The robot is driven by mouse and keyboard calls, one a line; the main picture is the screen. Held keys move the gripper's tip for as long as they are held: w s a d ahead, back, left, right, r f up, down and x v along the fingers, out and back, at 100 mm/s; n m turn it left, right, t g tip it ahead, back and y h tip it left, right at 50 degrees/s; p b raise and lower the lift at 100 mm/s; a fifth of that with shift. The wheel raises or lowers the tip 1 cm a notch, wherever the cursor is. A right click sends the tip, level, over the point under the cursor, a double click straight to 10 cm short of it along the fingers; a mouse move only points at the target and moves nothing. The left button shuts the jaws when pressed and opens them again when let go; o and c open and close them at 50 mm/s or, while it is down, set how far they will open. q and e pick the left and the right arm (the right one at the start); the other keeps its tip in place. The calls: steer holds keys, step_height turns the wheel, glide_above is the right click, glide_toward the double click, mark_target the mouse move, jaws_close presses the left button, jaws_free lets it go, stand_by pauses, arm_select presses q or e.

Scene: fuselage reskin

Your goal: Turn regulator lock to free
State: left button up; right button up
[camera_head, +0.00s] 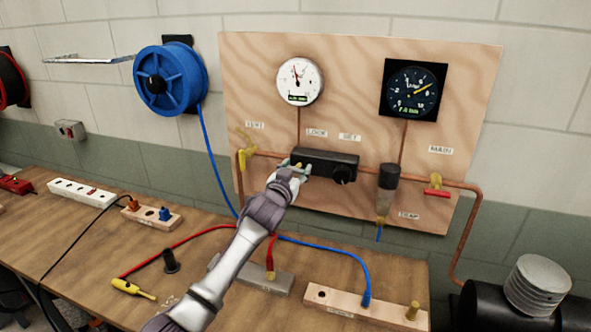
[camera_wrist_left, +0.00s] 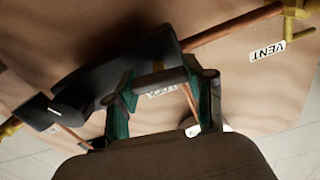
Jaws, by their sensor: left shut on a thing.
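The regulator is a black block (camera_head: 330,162) on the wooden panel, with a round black knob (camera_head: 343,174) at its right end. Labels LOCK (camera_head: 317,133) and SET (camera_head: 349,137) sit above it. My left gripper (camera_head: 296,171) is at the block's left end, below the LOCK label, and hides most of the lock there. In the left wrist view, where the scene is upside down, the teal fingers are shut on a short grey bar, the regulator lock (camera_wrist_left: 160,78), against the black block (camera_wrist_left: 115,65). Its exact setting cannot be read. My right gripper is out of view.
A yellow vent valve (camera_head: 247,157) is close left of my gripper. A dark trap (camera_head: 389,178) and red main valve (camera_head: 436,192) are to the right. Two gauges (camera_head: 300,81) (camera_head: 412,90) hang above. Hoses and wooden blocks lie on the bench (camera_head: 205,250) below.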

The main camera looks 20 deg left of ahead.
arm_select(q)
steer(key=m, duration=0.8)
steer(key=shift+d+f+p, duration=0.1)
steer(key=shift+p, duration=0.3)
steer(key=m, duration=0.4)
steer(key=shift+p, duration=0.3)
steer(key=shift+d+f+m+p, duration=0.1)
steer(key=shift+m+p, duration=0.1)
steer(key=shift+m, duration=0.85)
steer(key=shift+f+m+p, duration=0.1)
steer(key=shift+m+p, duration=0.05)
steer(key=shift+m, duration=0.9)
steer(key=o, duration=1.2)
steer(key=shift+s, duration=0.1)
